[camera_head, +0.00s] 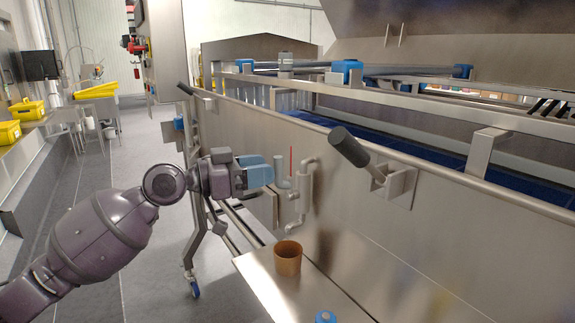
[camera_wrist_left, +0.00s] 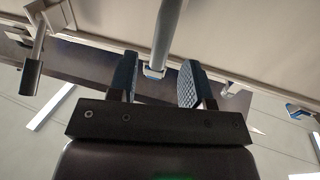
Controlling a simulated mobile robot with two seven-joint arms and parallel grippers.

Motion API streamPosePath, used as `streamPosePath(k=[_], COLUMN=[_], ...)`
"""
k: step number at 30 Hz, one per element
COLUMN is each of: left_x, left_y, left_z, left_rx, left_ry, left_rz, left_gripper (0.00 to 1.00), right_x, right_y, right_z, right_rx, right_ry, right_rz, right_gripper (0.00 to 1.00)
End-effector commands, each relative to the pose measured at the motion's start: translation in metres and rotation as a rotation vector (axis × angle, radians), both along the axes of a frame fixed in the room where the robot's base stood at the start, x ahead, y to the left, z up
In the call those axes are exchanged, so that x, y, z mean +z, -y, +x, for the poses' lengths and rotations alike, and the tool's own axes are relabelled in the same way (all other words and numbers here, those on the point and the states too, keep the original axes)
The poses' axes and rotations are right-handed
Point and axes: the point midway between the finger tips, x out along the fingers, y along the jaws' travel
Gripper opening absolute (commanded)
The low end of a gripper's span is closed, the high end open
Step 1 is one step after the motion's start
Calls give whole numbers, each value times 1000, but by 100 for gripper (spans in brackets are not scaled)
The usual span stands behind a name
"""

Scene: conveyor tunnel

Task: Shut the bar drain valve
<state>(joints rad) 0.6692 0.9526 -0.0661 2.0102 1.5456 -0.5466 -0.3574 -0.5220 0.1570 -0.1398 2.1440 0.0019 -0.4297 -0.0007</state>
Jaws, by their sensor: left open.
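A grey metal drain pipe (camera_head: 306,182) with a valve fitting (camera_head: 293,196) stands against the side panel of the conveyor in the head view. A thin upright red strip (camera_head: 291,160) shows just above the fitting; I cannot tell whether it is the valve's lever. My left gripper (camera_head: 262,171) is just left of the pipe, with its blue fingers toward it. In the left wrist view the gripper (camera_wrist_left: 158,82) is open, with a grey bar-like part (camera_wrist_left: 165,35) seen between and beyond the fingers. I cannot tell whether they touch it. My right gripper is out of view.
A brown cup (camera_head: 288,259) stands on a metal shelf (camera_head: 262,279) below the pipe. A blue-topped object (camera_head: 325,317) is at the bottom edge. A black-handled latch (camera_head: 348,147) juts from the panel to the right. Open floor (camera_head: 150,262) lies left of the conveyor.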

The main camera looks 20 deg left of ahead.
Motion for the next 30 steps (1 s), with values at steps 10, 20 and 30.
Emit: streamPosePath(k=[10, 20, 30], left_x=[1, 0, 0], left_y=[37, 45, 45], left_z=[32, 39, 39], left_rx=[0, 0, 0], left_ry=[1, 0, 0], left_rz=[-1, 1, 1], left_gripper=[45, 45, 15], right_x=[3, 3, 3], right_y=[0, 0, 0], right_z=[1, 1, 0], right_rx=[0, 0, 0], right_ry=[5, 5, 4], right_rz=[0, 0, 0], right_gripper=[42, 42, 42])
